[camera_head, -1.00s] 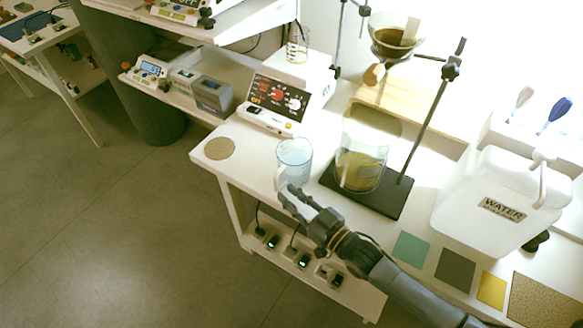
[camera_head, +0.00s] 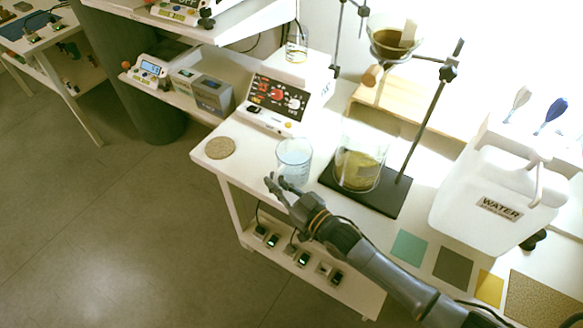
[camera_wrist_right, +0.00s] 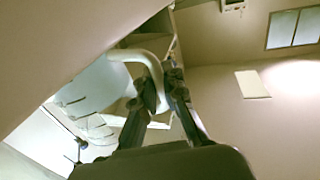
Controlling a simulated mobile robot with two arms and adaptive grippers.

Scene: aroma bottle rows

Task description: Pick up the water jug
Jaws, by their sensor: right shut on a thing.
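The water jug (camera_head: 294,160), a clear measuring jug with pale blue water, stands upright at the front edge of the white bench. In the right wrist view the jug (camera_wrist_right: 90,90) is at the left, and its curved pale handle (camera_wrist_right: 145,57) reaches to the fingers. My right gripper (camera_head: 275,181) is at the near side of the jug. In the wrist view the right gripper (camera_wrist_right: 162,82) is shut on the handle, one dark finger on each side. The jug's contact with the bench is partly hidden. My left gripper is not in view.
A glass beaker (camera_head: 359,165) stands on a black stand base (camera_head: 392,202) close to the right of the jug. A hotplate (camera_head: 275,104) is behind it, and a cork disc (camera_head: 220,148) lies left. A large white WATER container (camera_head: 490,200) stands at the right.

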